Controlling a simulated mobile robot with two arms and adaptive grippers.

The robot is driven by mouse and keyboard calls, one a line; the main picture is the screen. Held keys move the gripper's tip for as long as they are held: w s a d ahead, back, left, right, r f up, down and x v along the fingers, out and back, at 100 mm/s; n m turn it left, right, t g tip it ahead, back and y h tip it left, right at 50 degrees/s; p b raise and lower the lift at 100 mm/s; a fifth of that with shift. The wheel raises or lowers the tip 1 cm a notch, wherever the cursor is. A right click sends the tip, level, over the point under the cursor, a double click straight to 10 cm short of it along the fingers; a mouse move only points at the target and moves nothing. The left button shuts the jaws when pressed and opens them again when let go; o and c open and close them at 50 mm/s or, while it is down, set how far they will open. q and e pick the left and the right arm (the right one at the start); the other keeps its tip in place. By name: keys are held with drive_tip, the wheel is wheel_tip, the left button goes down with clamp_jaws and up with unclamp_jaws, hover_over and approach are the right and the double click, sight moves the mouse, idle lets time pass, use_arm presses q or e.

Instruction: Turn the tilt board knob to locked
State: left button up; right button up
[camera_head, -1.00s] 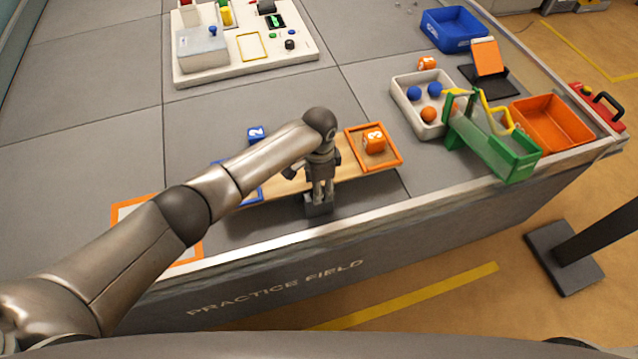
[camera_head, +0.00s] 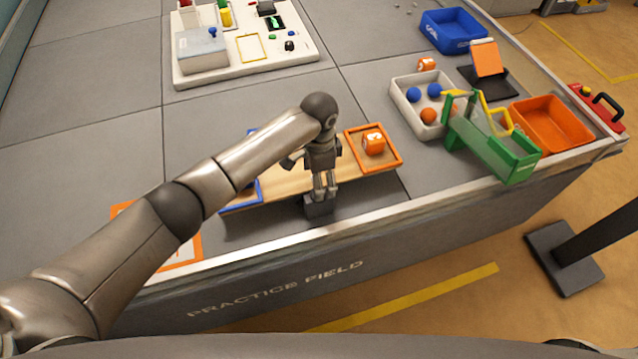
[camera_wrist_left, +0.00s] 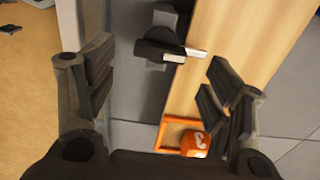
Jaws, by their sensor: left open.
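The tilt board (camera_head: 290,181) is a light wooden plank on a dark stand (camera_head: 318,207) near the table's front edge. In the left wrist view its plank (camera_wrist_left: 232,35) runs down the right side. The black knob (camera_wrist_left: 158,50) with a white-tipped pointer (camera_wrist_left: 195,53) sits at the plank's edge; the pointer points right in that view. My left gripper (camera_head: 325,190) is above the stand, open and empty. In the wrist view its fingers (camera_wrist_left: 157,85) stand wide apart, with the knob beyond them, apart from both. My right gripper is not in view.
An orange tray (camera_head: 400,160) with an orange cube (camera_head: 373,142) is at the board's right end. A blue tray (camera_head: 255,196) is partly behind my arm. A green ramp (camera_head: 500,152), white ball tray (camera_head: 398,110) and orange bin (camera_head: 583,140) stand right.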

use_arm(q)
wheel_tip(320, 180, up, 8)
idle(0.6)
